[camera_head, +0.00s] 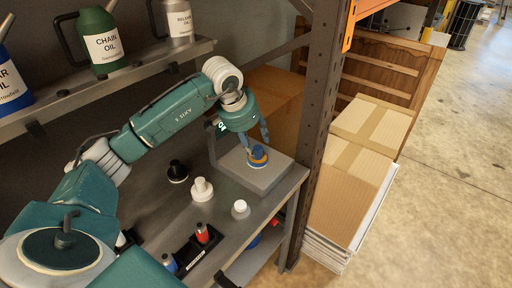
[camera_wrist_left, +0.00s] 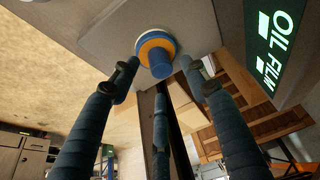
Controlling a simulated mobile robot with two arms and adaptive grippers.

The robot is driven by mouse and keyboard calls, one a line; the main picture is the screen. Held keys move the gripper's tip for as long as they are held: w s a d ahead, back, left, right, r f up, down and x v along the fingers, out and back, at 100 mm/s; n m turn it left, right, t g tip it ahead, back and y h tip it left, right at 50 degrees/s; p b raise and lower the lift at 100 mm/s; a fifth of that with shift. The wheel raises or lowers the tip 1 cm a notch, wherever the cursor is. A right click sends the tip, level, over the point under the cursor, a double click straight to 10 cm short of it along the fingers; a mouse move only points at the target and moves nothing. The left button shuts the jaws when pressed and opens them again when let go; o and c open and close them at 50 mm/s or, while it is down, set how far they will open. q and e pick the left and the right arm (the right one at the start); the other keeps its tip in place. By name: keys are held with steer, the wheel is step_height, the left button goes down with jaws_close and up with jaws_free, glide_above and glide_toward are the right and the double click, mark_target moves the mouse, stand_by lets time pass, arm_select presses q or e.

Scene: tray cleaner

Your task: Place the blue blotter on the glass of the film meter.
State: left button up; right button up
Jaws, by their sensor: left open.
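The blue blotter (camera_head: 258,158), with an orange ring and a blue knob, is on the grey film meter (camera_head: 274,177) near the right end of the bench. In the left wrist view the blotter (camera_wrist_left: 158,55) sits over a pale round rim on the meter's plate (camera_wrist_left: 105,38), seemingly flat. The glass itself is hidden under it. My left gripper (camera_head: 256,137) is over the blotter. In the left wrist view its fingers (camera_wrist_left: 161,80) are spread around the knob, with gaps visible, not closed on it. The meter's "OIL FILM" sign (camera_wrist_left: 272,50) shows at right. My right gripper is not in view.
A black knobbed piece (camera_head: 178,171), a white one (camera_head: 202,190) and a small white one (camera_head: 240,209) stand left of and before the meter. A black holder has a red bottle (camera_head: 202,233). A metal post (camera_head: 318,130) rises right of the bench. Oil cans (camera_head: 100,42) stand on the shelf above.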

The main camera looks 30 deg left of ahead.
arm_select(q)
steer(key=b+v, duration=0.1)
steer(key=v, duration=0.8)
steer(key=shift+r, duration=0.1)
